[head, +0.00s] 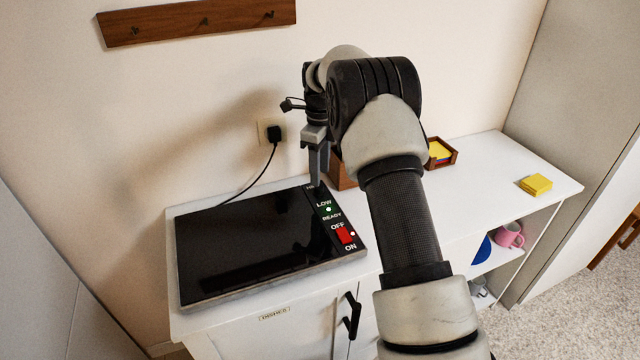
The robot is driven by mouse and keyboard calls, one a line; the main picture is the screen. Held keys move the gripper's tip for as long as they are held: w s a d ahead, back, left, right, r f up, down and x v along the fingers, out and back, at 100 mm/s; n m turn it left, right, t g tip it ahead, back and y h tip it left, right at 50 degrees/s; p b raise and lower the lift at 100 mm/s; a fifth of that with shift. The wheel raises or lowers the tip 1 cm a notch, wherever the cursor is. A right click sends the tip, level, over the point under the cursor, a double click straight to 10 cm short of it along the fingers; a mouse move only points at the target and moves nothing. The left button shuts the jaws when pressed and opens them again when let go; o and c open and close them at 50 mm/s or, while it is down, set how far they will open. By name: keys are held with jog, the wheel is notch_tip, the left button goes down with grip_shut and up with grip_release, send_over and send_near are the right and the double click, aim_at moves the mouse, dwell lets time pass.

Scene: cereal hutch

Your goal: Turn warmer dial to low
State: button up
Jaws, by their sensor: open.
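The warmer (245,245) is a flat black glass plate on the left of the white hutch top. Its right strip (333,217) carries the labels LOW, READY, OFF and ON. A small green light (328,209) glows between LOW and READY. A red rocker switch (345,234) sits between OFF and ON. My gripper (316,184) is open and points down over the far end of this strip, near a partly covered label. I cannot make out the dial; my gripper hides that spot. Whether the fingers touch anything is unclear.
A black cord runs from the warmer to a wall plug (274,133). A wooden organizer (441,153) with yellow paper stands behind my arm. A yellow note stack (535,185) lies on the clear right side. A pink mug (510,235) sits on the shelf below.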

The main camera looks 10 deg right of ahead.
aim_at(320, 187)
jog(key=shift+f, duration=2.15)
jog(key=shift+c, duration=0.5)
grip_shut()
